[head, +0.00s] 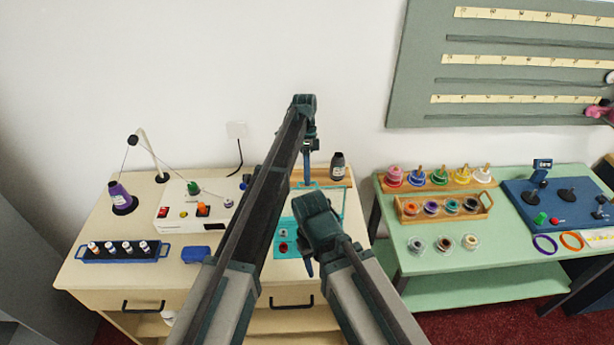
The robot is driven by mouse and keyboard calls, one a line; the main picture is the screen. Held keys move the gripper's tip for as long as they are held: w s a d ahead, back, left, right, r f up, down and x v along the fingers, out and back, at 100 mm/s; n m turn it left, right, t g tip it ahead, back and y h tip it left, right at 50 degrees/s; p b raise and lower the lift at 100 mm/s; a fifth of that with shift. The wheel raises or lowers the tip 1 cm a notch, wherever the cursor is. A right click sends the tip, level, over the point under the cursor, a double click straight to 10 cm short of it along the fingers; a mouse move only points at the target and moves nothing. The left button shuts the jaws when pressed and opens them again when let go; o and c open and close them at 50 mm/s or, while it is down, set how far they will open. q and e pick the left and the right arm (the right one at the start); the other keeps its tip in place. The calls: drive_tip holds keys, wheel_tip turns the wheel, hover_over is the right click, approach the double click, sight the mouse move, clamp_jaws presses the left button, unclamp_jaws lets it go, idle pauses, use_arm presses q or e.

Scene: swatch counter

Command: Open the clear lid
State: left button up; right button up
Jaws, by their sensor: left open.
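The clear lid (334,199) has turquoise edges and sits on the beige cabinet top, over or at the back of a turquoise case (291,248). The case holds a few small round items, one of them red. My arms cover much of both, so I cannot tell how far the lid is raised. My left gripper (308,178) points down at the lid's back left edge, open; whether it touches is unclear. My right gripper (309,268) is mostly hidden behind its own arm, near the front of the case.
A dark grey bottle (338,166) stands just behind the lid. A white box with knobs (180,212), a purple bottle (120,196), a blue rack of vials (118,251) and a blue block (195,254) are on the left. A green table (440,264) with spools stands right.

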use_arm(q)
drive_tip(key=p+v, duration=1.1)
drive_tip(key=v, duration=0.1)
drive_tip(key=shift+w+r, duration=0.15)
drive_tip(key=shift+r, duration=0.2)
